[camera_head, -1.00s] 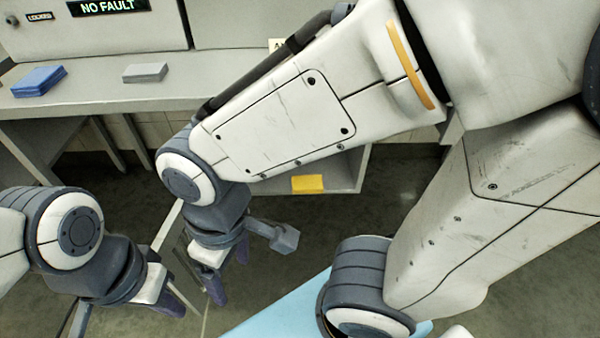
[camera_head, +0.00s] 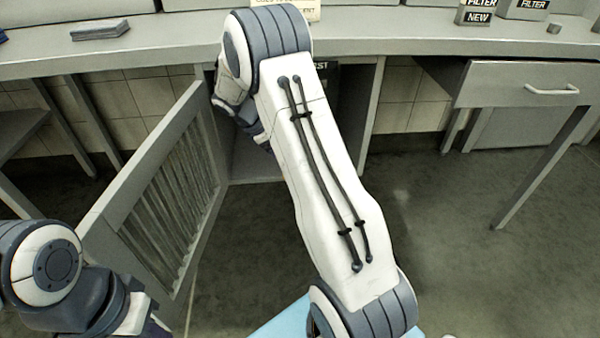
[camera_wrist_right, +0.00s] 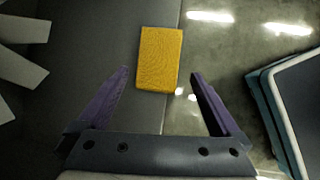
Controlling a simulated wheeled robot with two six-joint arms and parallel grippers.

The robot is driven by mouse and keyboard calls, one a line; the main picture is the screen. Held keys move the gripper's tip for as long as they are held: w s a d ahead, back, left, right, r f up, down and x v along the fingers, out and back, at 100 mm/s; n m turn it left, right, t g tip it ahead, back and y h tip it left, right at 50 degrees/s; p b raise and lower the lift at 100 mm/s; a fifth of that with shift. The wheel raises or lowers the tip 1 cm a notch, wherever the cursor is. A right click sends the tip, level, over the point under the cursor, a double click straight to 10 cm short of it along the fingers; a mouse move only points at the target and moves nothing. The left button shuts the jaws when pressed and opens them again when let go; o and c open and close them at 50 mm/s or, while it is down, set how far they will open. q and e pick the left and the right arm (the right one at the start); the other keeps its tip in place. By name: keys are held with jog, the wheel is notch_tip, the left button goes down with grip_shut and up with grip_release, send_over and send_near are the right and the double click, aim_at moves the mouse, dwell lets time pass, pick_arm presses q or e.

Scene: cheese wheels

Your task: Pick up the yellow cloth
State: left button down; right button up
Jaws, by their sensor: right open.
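The yellow cloth (camera_wrist_right: 161,58) shows in the right wrist view as a flat, folded rectangle on a grey surface. It lies at that surface's edge, and its right side appears to reach past the edge line. My right gripper (camera_wrist_right: 158,76) is open and empty, with its purple fingers on either side of the cloth's near end. The gap to the cloth is hard to judge. In the head view, my right arm reaches into the open cabinet and hides the cloth. My left gripper (camera_head: 150,325) is at the lower left, mostly cut off by the frame.
The cabinet's slatted door (camera_head: 160,205) stands open on the left. A counter (camera_head: 180,45) runs above, with a grey folded item (camera_head: 100,29) and filter boxes (camera_head: 480,12) on it. A drawer (camera_head: 525,85) juts out at right. The floor at right is clear.

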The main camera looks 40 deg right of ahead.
jog(key=b+x, duration=0.4)
jog(key=x, duration=0.3)
jog(key=shift+w+a+f, duration=0.15)
jog(key=c, duration=1)
